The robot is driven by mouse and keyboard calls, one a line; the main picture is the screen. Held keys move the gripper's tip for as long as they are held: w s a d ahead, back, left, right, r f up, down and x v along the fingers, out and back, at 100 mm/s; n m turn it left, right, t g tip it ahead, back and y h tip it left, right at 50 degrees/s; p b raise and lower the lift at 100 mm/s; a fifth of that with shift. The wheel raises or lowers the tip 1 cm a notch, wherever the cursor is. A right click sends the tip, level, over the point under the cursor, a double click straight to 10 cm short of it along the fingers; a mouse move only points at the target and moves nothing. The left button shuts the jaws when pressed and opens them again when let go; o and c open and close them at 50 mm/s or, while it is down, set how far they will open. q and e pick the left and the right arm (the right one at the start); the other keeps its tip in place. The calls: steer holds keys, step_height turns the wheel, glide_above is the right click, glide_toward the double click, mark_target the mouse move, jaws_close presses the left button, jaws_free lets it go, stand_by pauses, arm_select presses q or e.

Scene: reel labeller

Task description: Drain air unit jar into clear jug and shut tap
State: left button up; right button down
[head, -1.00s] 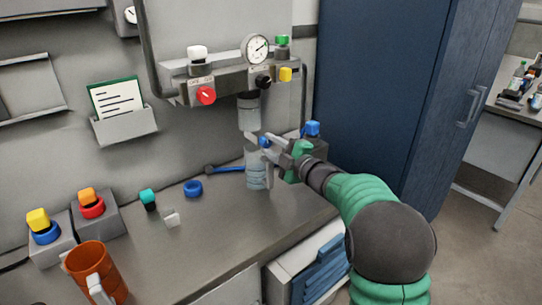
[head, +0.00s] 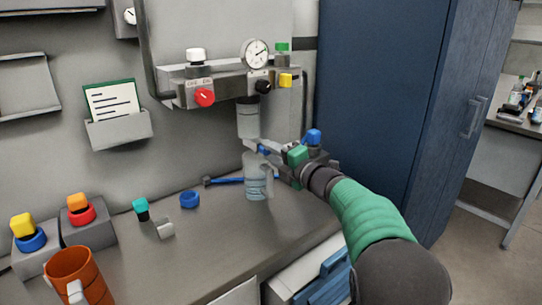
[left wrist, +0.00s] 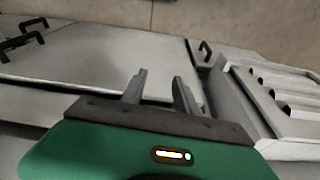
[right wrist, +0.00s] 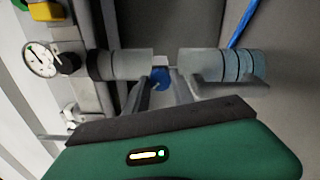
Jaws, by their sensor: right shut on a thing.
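The clear jar (head: 248,122) hangs under the air unit (head: 225,85); it also shows in the right wrist view (right wrist: 122,64). The clear jug (head: 257,180) stands on the bench just below the jar, with bluish-grey contents low in it; it also shows in the right wrist view (right wrist: 215,65). My right gripper (head: 263,149) is shut on the blue tap (right wrist: 160,78) between jar and jug. The fingers partly hide the tap. My left gripper (left wrist: 160,88) shows only in the left wrist view, open and empty.
An orange mug (head: 78,278) stands at the front left. A blue ring (head: 189,200), a teal-topped piece (head: 141,208) and a blue-handled tool (head: 225,181) lie on the bench. A blue cabinet (head: 390,100) stands right. The bench front is mostly clear.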

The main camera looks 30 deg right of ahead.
steer(key=shift+a+f, duration=0.1)
steer(key=shift+f, duration=0.35)
steer(key=c, duration=1.3)
jaws_free()
steer(key=shift+c, duration=0.2)
steer(key=shift+o, duration=1.2)
steer(key=shift+r, duration=0.2)
steer(key=s, duration=0.5)
steer(key=s+d+p, duration=0.1)
steer(key=s, duration=0.5)
steer(key=s+p, duration=0.1)
steer(key=s, duration=0.4)
steer(key=shift+s+d, duration=0.2)
steer(key=shift+s, duration=0.2)
